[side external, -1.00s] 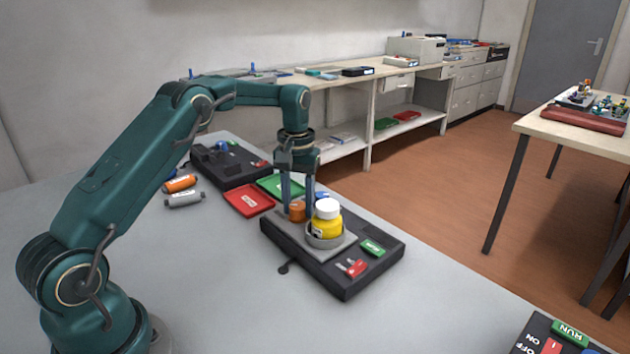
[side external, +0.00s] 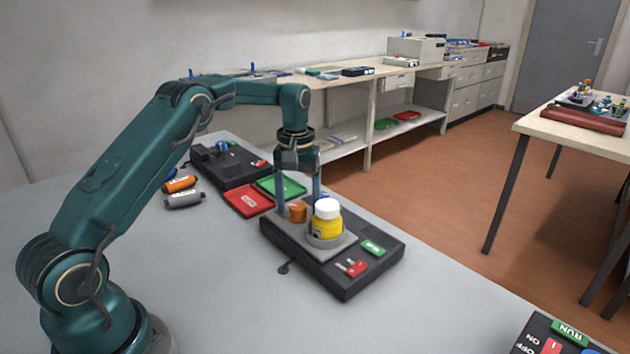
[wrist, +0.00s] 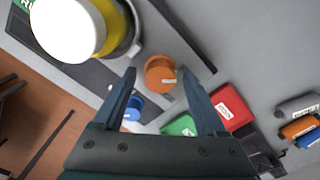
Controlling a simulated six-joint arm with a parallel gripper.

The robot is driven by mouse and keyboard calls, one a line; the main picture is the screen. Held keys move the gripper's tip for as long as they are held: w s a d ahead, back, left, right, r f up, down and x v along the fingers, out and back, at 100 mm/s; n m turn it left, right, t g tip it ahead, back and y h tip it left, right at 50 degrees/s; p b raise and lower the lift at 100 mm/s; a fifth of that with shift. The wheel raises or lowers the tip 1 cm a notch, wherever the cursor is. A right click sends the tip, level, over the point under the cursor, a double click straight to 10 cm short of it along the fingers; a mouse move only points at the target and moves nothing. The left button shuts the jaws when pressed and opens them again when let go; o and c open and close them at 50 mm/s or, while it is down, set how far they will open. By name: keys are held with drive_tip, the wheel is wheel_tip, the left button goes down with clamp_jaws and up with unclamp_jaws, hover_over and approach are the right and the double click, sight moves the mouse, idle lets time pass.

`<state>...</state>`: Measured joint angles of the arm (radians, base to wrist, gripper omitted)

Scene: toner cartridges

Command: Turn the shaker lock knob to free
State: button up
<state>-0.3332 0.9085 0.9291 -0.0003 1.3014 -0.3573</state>
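The orange lock knob (side external: 297,211) stands on the grey plate of the black shaker (side external: 345,288), beside a yellow bottle with a white cap (side external: 326,222). In the wrist view, the round knob (wrist: 160,75) has a pale mark on its side towards my gripper. My gripper (side external: 298,212) points down over the knob. In the wrist view my gripper (wrist: 158,72) is open, one finger on each side of the knob, with a visible gap at both sides. The bottle sits in a grey ring holder, close to one finger.
A green label (side external: 373,248) and a red switch (side external: 356,268) are on the shaker's front. Red (side external: 248,200) and green (side external: 284,186) trays and another black device (side external: 226,168) lie behind. Orange (side external: 180,183) and grey (side external: 184,199) cartridges lie left.

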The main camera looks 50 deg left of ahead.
sight(298, 205)
drive_tip(key=shift+r, duration=2.55)
